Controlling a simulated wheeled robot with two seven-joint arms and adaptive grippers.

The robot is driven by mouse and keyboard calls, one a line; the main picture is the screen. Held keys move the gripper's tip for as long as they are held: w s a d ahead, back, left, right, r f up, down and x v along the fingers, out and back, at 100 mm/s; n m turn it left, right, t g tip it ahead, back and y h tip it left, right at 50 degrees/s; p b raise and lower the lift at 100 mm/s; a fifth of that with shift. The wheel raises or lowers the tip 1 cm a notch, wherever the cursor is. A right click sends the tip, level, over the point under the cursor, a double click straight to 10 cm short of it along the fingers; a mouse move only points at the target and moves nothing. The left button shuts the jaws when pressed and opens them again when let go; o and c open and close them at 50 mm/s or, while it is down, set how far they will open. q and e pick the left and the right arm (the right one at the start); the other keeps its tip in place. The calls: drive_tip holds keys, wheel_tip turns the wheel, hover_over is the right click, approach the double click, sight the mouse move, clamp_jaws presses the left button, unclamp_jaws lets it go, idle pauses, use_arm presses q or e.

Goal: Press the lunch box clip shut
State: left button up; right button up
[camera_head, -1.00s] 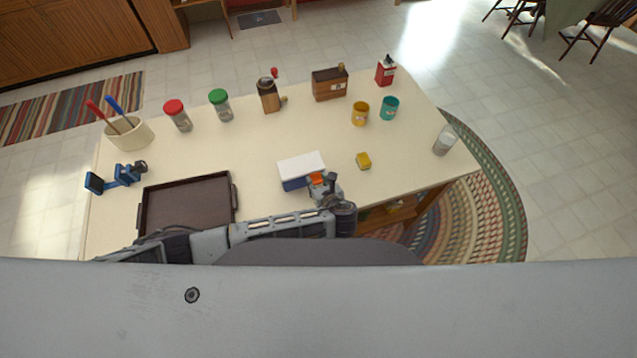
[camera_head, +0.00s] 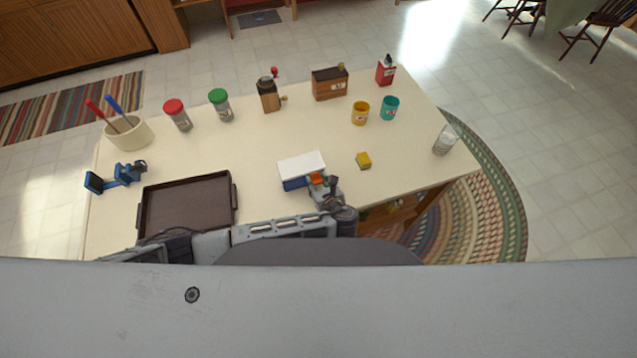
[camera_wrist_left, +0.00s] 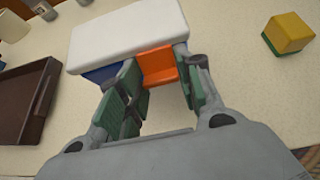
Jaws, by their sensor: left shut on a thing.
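The lunch box (camera_head: 302,168) has a white lid and a blue body and stands near the table's front edge. Its orange clip (camera_head: 316,179) is on the side facing me. In the left wrist view the clip (camera_wrist_left: 157,66) sits against the box front, just under the lid (camera_wrist_left: 125,32). My left gripper (camera_wrist_left: 160,76) has its two fingers on either side of the clip and is shut on it; the fingers hide part of the blue body. It also shows in the head view (camera_head: 323,187). My right gripper is not in view.
A yellow sponge-like block (camera_head: 363,160) lies right of the box, and a dark tray (camera_head: 187,202) lies to the left. The table between is clear.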

use_arm(q)
drive_tip(key=shift+w+f+t+y+b, duration=0.1)
drive_tip(key=shift+f+t+y+b, duration=0.25)
drive_tip(key=shift+t, duration=0.35)
drive_tip(key=shift+w+f+t+y+b, duration=0.15)
drive_tip(key=shift+t+b, duration=0.25)
drive_tip(key=shift+t, duration=0.3)
idle(2.3)
drive_tip(key=shift+w+a+f+t+y+b, duration=0.1)
drive_tip(key=shift+f+t+y+b, duration=0.15)
drive_tip(key=shift+t+b, duration=0.45)
drive_tip(key=shift+w+a+f+t+y+b, duration=0.15)
drive_tip(key=shift+t+y+b, duration=0.1)
drive_tip(key=shift+t+b, duration=0.4)
idle(2.9)
